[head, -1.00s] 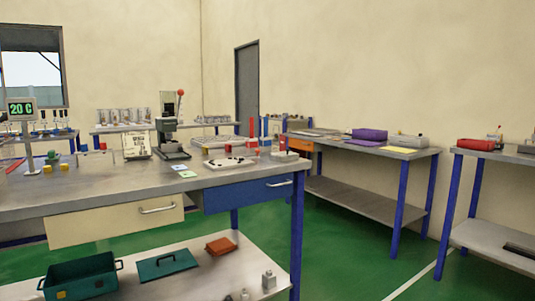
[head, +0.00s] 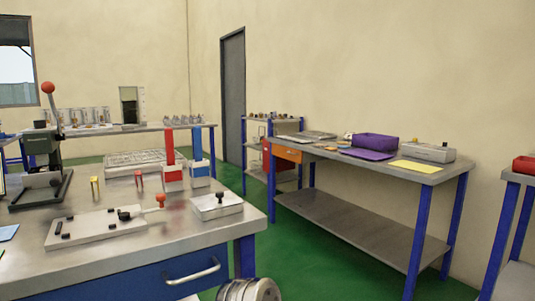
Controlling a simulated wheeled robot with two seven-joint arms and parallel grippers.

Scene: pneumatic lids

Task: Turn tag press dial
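A dark green lever press (head: 42,148) with a red ball on its raised handle stands on the near workbench at the left of the head view. It may be the tag press, but I cannot make out a dial on it. A white plate with black fittings and a red-knobbed handle (head: 100,228) lies on the bench in front of it. A small white box with a black knob on top (head: 216,205) sits near the bench's right corner.
The near workbench (head: 190,232) has a blue drawer (head: 150,285). Red and blue posts (head: 169,148) stand on white-fronted bases at its back. Green floor (head: 310,260) is clear between the benches.

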